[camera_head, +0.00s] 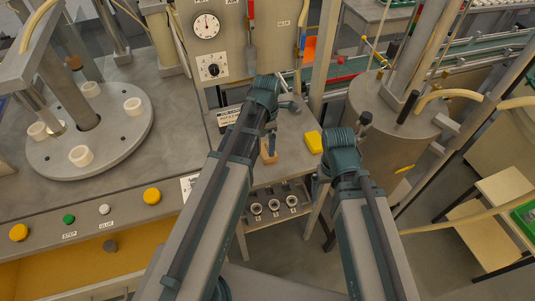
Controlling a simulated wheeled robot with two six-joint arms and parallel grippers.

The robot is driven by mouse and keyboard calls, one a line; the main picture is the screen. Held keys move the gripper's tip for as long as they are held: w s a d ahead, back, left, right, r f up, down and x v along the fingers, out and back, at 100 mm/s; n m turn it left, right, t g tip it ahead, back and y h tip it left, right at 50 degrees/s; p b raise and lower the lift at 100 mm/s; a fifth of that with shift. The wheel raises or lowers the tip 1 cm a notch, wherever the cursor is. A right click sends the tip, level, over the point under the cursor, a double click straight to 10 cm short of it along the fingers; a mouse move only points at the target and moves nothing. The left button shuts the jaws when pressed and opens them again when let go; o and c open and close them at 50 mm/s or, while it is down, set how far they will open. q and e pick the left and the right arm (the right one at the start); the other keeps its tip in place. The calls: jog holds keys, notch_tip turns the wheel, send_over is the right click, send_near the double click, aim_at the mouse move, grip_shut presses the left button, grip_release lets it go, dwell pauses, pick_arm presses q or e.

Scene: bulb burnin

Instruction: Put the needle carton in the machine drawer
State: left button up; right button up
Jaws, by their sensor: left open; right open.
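A small yellow box (314,142), which may be the needle carton, lies on the grey bench top between my two arms. A tan block (268,153) stands to its left, partly hidden by my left arm. My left gripper (287,93) is open above the back of this bench, beyond the tan block and apart from the yellow box. My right gripper (342,152) is open, just right of the yellow box; its fingertips are hard to make out. A yellow-fronted compartment (70,272) shows under the bench at lower left; I cannot tell if it is the machine drawer.
A round turntable (125,135) with white cups stands on the left bench. Yellow, green and white buttons (68,219) line its front edge. A rack with several round sockets (275,207) sits below the small bench. A large metal drum (390,135) stands at right.

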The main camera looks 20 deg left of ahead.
aim_at(267, 149)
pick_arm(q)
notch_tip(267, 149, down, 5)
jog(key=b, duration=0.4)
jog(key=shift+d, duration=0.1)
jog(key=shift+r, duration=0.1)
jog(key=c, duration=1.1)
jog(key=shift+r, duration=0.15)
jog(key=shift+r+p, duration=0.55)
jog(key=shift+p, duration=0.05)
notch_tip(267, 149, up, 3)
jog(key=p, duration=0.3)
jog(key=s+d, duration=0.3)
jog(key=d, duration=0.1)
jog(key=s+d, duration=0.3)
jog(key=d, duration=0.1)
jog(key=s+d, duration=0.4)
jog(key=shift+d+r+p, duration=0.2)
jog(key=shift+r+p, duration=0.1)
